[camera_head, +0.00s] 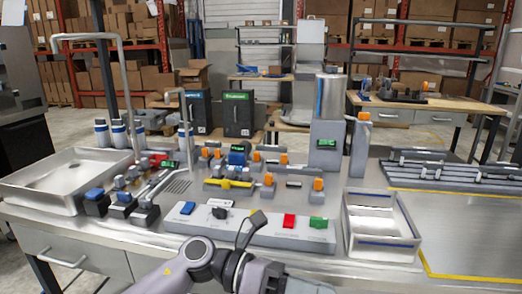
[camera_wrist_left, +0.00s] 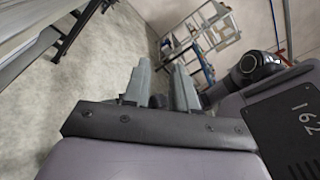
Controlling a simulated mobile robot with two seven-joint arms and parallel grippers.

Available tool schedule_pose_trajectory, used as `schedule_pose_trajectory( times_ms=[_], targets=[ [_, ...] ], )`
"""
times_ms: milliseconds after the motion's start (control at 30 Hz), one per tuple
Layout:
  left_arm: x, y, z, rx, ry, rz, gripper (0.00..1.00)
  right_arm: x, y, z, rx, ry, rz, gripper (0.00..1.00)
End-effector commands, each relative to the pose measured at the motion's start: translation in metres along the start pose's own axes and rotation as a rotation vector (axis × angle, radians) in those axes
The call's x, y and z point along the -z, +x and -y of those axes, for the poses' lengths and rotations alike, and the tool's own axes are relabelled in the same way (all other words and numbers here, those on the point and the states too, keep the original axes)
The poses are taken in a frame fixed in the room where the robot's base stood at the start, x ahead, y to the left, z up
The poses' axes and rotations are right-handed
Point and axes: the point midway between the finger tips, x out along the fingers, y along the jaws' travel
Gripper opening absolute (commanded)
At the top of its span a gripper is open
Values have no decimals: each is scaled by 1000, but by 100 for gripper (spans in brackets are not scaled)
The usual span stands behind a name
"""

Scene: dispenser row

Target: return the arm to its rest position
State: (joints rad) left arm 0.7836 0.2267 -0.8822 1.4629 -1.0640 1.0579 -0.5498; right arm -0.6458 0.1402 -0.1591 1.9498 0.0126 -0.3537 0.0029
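In the left wrist view my left gripper (camera_wrist_left: 160,75) shows its two grey fingers standing apart with an empty gap between them. It is open and holds nothing. Beyond the fingers are bare floor and a metal frame, so the gripper is away from the bench top. In the head view a grey and dark part of one of my arms crosses the bottom middle, in front of the bench's front edge. Its gripper does not show there. My right gripper is not in either view.
The steel bench (camera_head: 450,240) carries a button panel (camera_head: 255,230) with blue, red and green buttons near the arm. An open metal bin (camera_head: 380,232) stands right of it, a wide steel tray (camera_head: 62,180) at left. Small dispensers fill the middle. The right front surface is clear.

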Motion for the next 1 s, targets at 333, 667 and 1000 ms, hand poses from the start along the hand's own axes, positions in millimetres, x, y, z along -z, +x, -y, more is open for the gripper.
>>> schedule_pose_trajectory(
  times_ms=[333, 667, 1000],
  targets=[
    [-9, -46, -15, 147, -615, 728, 27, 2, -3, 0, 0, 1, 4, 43],
    [74, -140, -71, 206, -1268, 1368, 27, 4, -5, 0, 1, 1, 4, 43],
    [256, -208, -84, 202, -1917, 1981, 27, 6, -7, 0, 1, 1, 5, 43]
  ],
)
